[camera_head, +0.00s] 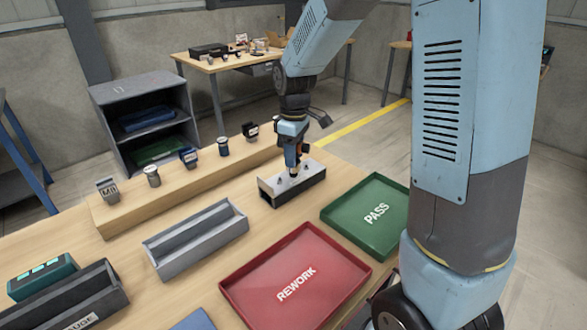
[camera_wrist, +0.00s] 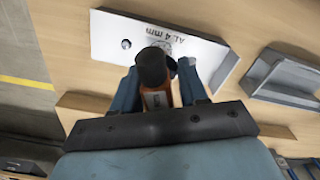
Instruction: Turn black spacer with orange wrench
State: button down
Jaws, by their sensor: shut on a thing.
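My gripper (camera_head: 293,166) points down over the metal fixture (camera_head: 313,172) on the bench. In the wrist view its blue fingers (camera_wrist: 160,92) are shut on the orange wrench (camera_wrist: 158,99), which has a dark round end. The fixture's pale plate (camera_wrist: 200,54) is marked "AL 4 mm" and has a screw or hole on its left side. The black spacer cannot be clearly made out; the wrench and fingers cover part of the plate. Whether the wrench touches a part on the fixture cannot be told.
A green PASS tray (camera_head: 345,213) and a red REWORK tray (camera_head: 250,277) lie in front of the fixture. A grey open trough (camera_head: 195,240) is to the left. A wooden rack (camera_head: 180,190) holding several small items runs behind. Bare bench lies between the trough and fixture.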

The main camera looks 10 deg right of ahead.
jog(key=shift+r, duration=1.95)
